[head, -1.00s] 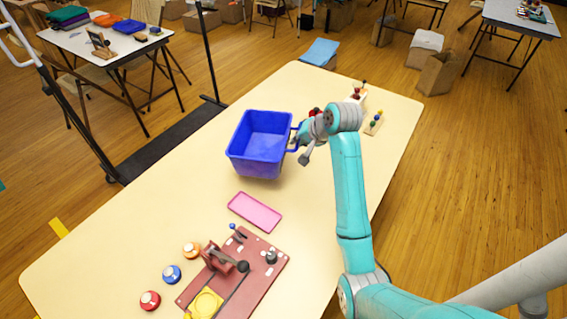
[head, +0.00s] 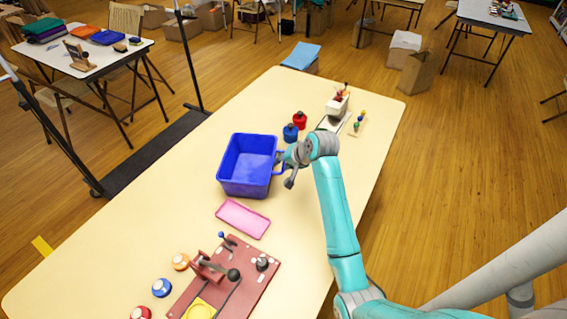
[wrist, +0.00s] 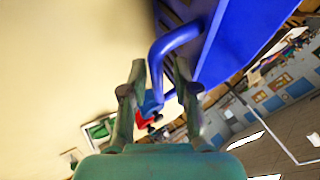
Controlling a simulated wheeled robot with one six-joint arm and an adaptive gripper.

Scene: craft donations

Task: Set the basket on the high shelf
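The blue basket (head: 240,178) is upright over the middle of the cream table, just behind a pink tray. Its handle is on the right side. My gripper (head: 283,165) is at that handle in the head view. In the wrist view, the fingers of my gripper (wrist: 160,72) stand on both sides of the blue handle (wrist: 178,40), close against it, and the basket's wall (wrist: 235,35) fills the upper right. Whether the basket's bottom touches the table cannot be told. No high shelf can be made out in these views.
The pink tray (head: 243,219) is in front of the basket, with a red board (head: 235,283) of levers nearer. A blue jar (head: 290,133) and a red jar (head: 299,120) stand behind my gripper. A dark floor frame (head: 150,152) with upright poles (head: 190,60) stands left of the table.

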